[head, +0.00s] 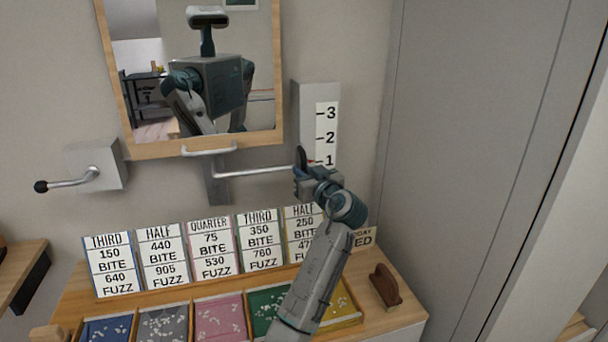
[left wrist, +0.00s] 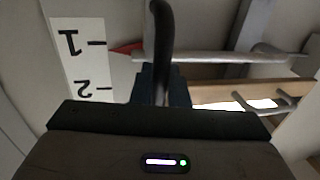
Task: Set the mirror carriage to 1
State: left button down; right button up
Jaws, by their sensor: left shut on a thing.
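The mirror (head: 190,70) hangs in a wooden frame on the wall and reflects my own body. A pale rod (head: 255,171) runs from below the mirror to a dark upright handle (head: 300,158). My left gripper (head: 304,176) is shut on this handle, which also shows in the left wrist view (left wrist: 160,30). A white scale (head: 327,135) reads 3, 2, 1 from top to bottom. A red pointer (left wrist: 125,47) lies about level with the 1 mark in the left wrist view. My right gripper is out of view.
A wall box with a black-knobbed lever (head: 72,183) is at left. Below, a wooden desk holds several label cards (head: 161,257), coloured trays (head: 220,318) and a brown wooden item (head: 384,285). A grey panel (head: 450,150) stands at right.

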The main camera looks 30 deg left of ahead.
pick_arm(q)
jog(key=shift+f, duration=0.75)
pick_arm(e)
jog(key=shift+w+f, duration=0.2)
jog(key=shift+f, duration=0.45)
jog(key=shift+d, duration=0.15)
pick_arm(q)
jog(key=c, duration=1.6)
grip_release()
jog(key=shift+o, duration=0.6)
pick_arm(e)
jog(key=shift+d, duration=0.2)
